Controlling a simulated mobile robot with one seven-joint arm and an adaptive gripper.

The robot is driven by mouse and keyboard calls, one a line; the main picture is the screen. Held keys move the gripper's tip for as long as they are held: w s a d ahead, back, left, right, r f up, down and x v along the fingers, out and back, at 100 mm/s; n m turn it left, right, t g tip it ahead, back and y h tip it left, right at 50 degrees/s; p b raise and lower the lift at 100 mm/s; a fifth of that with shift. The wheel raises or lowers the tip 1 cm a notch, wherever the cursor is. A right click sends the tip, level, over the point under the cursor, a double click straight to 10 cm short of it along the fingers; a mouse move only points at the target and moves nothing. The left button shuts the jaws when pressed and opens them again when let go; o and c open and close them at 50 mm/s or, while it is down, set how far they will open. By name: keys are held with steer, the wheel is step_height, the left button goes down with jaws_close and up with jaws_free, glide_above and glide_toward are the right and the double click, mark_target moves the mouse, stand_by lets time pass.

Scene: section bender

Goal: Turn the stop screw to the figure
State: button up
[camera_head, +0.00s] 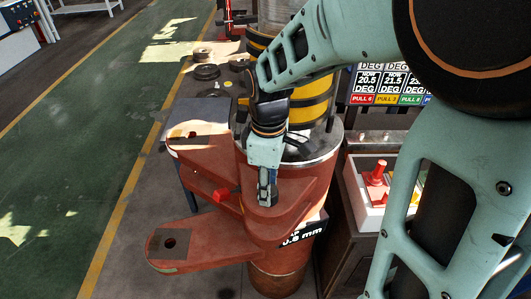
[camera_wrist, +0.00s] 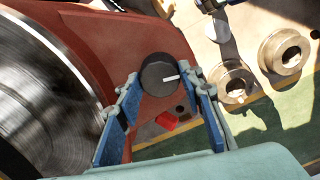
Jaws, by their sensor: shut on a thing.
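The stop screw's round black knob (camera_wrist: 158,74) with a white pointer line sits on the red machine casting (camera_wrist: 95,35). In the wrist view, the fingers of my gripper (camera_wrist: 163,82) are on either side of the knob and shut on it. The white line points right. In the head view, my gripper (camera_head: 267,198) reaches down onto the upper red arm of the machine (camera_head: 195,152), and the knob is hidden there. A black plate (camera_head: 303,234) on the machine's front shows a white figure ending in "mm"; its first digit is unclear.
A small red block (camera_head: 221,195) stands left of my gripper. A lower red arm (camera_head: 195,242) juts left. A board (camera_head: 392,84) behind lists degrees and pulls. A white box with a red control (camera_head: 376,172) stands right. Ring-shaped rollers (camera_wrist: 285,50) lie on a surface beyond.

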stand_by(0.4)
steer(key=o, duration=1.2)
steer(key=shift+c, duration=0.2)
step_height(320, 180, up, 12)
